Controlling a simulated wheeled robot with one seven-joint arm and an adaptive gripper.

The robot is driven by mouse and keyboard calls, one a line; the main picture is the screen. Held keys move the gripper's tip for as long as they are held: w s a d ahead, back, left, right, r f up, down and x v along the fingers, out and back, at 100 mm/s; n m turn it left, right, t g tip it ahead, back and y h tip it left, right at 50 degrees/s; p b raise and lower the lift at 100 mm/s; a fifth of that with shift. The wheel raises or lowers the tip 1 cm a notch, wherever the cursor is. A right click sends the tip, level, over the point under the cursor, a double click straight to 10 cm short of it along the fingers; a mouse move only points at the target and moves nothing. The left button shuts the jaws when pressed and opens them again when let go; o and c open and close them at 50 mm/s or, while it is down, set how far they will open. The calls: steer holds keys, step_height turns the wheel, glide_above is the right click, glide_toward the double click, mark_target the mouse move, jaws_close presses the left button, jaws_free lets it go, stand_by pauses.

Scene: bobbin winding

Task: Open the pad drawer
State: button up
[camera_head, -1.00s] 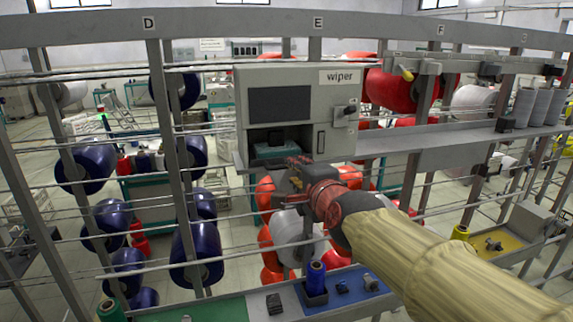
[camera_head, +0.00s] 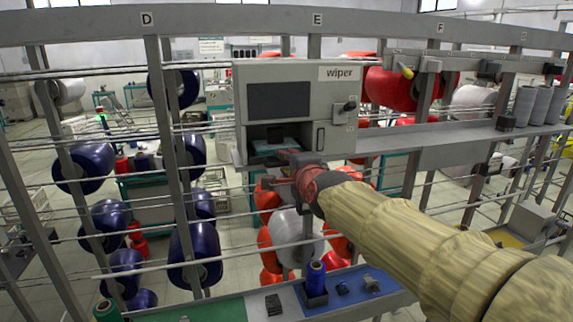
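The grey wiper unit (camera_head: 348,98) hangs on the rack under letter E, with a dark panel (camera_head: 279,101) on its front. Below the panel is a dark recess with a teal-green piece (camera_head: 275,144) in it, which looks like the pad drawer. My gripper (camera_head: 268,159) is at the lower front edge of this recess, reaching in from the right. Its fingers are small and dark and overlap the drawer front, so I cannot tell whether they touch it or whether they are open. My red wrist and beige arm hide the area to the lower right.
A knob (camera_head: 345,108) and a handle slot sit on the unit's right side. A grey shelf (camera_head: 440,137) runs right from the unit. Below are a blue tray (camera_head: 340,303) with a blue spool (camera_head: 316,279), and red and dark blue bobbins. Thin horizontal rods cross the rack.

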steer(key=shift+c, duration=1.2)
jaws_close()
